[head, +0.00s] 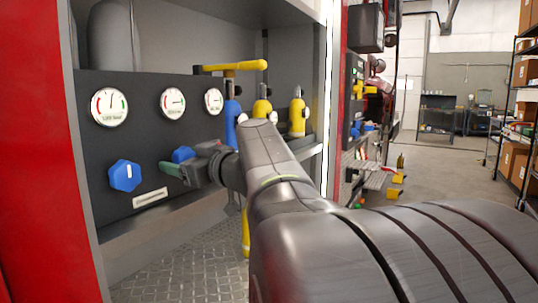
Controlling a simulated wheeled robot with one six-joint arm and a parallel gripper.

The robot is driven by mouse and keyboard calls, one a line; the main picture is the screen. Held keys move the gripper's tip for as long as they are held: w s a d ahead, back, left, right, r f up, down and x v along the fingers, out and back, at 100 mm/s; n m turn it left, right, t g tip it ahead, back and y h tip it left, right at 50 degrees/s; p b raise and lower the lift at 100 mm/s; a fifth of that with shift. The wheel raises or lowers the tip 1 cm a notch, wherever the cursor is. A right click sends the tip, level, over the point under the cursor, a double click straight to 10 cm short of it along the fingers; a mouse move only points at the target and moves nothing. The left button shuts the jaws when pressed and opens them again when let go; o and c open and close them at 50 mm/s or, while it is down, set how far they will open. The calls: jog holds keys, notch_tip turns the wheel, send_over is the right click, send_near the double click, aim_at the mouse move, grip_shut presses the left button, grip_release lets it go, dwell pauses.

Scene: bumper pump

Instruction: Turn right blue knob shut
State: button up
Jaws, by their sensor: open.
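The right blue knob (182,154) is on the dark control panel, below the middle gauge. Only its upper part shows; my gripper covers the rest. The left blue knob (125,175) is fully in view, with a white mark pointing upward. My gripper (176,170) is in front of the right knob with its fingers pointing left along the panel. Its jaws are open. I cannot tell whether a finger touches the knob. The right knob's white mark is hidden.
Three white gauges (172,104) sit above the knobs. Yellow and blue levers and valves (262,106) stand right of the panel. A red cabinet edge (35,150) borders the left. A metal tread floor (190,275) lies below. Open floor and shelving (510,90) are farther right.

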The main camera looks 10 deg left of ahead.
jog(key=c, duration=1)
jog(key=shift+o, duration=0.2)
